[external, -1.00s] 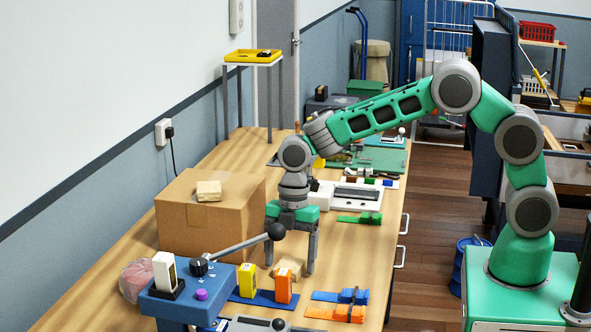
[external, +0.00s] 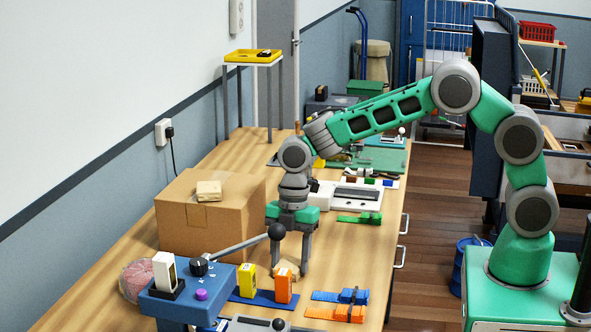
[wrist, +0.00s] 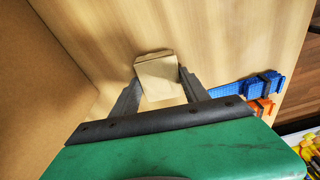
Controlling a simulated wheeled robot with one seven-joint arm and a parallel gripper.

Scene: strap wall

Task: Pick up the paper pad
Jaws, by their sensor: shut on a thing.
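A small tan paper pad (external: 287,267) lies on the wooden table in front of the cardboard box. My gripper (external: 290,266) points down over it, its fingers at either side of the pad and shut on it. In the wrist view the pad (wrist: 160,78) sits between the two grey fingertips (wrist: 158,82). A similar tan pad (external: 209,190) rests on top of the cardboard box.
The cardboard box (external: 188,231) stands close to the left of my gripper. A blue machine with a lever (external: 225,285) is in front. Yellow and orange boxes (external: 247,280) stand nearby. Blue and orange straps (external: 340,313) lie at the right.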

